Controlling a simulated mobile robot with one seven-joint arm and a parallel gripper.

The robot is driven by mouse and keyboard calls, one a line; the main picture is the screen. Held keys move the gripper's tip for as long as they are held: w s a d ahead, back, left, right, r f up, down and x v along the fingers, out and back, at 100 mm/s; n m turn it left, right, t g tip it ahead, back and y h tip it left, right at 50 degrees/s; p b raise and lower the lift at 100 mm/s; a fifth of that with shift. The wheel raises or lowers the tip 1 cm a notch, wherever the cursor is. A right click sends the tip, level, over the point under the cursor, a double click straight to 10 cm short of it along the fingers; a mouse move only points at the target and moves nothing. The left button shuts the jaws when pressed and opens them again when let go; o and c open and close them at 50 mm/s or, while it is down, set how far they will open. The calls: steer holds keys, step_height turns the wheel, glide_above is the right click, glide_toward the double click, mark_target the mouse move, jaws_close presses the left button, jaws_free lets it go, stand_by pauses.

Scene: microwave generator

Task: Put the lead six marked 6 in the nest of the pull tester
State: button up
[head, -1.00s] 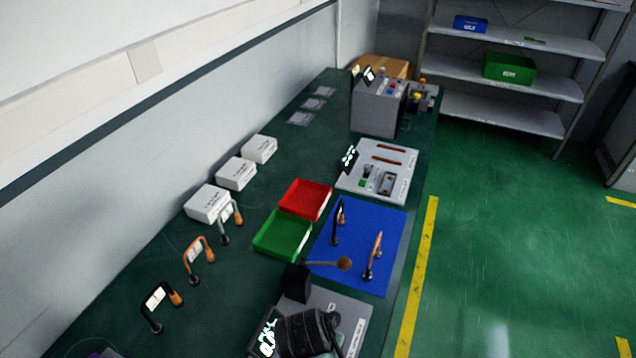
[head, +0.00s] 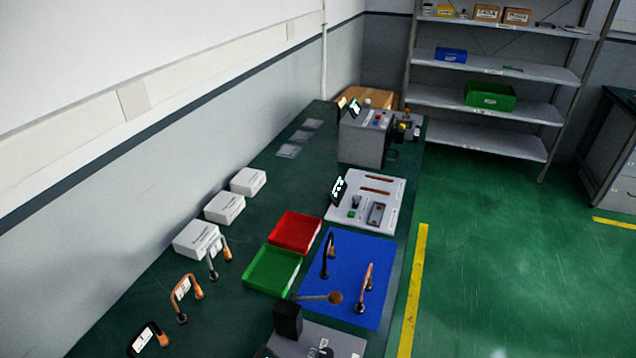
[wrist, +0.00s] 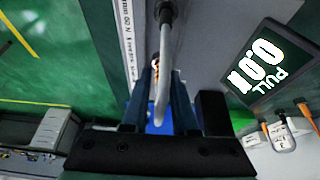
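In the wrist view my gripper (wrist: 164,82) is shut on a thin grey lead (wrist: 163,62), which runs between the dark fingers. I cannot read a 6 on it. Its far end meets a dark grey round part over the pull tester's pale plate (wrist: 205,35); I cannot tell whether it sits in the nest. My gripper is not clearly visible there.
A blue mat (head: 340,310) holds a black lead (head: 326,255) and an orange lead (head: 365,290). Green (head: 255,285) and red (head: 310,243) trays lie beside it. Several labelled leads (head: 185,290) stand at left near white boxes (head: 195,238). Another fixture plate (head: 345,215) lies beyond.

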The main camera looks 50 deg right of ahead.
steer(key=shift+o, duration=0.8)
steer(key=shift+r, duration=0.2)
steer(key=v, duration=1.2)
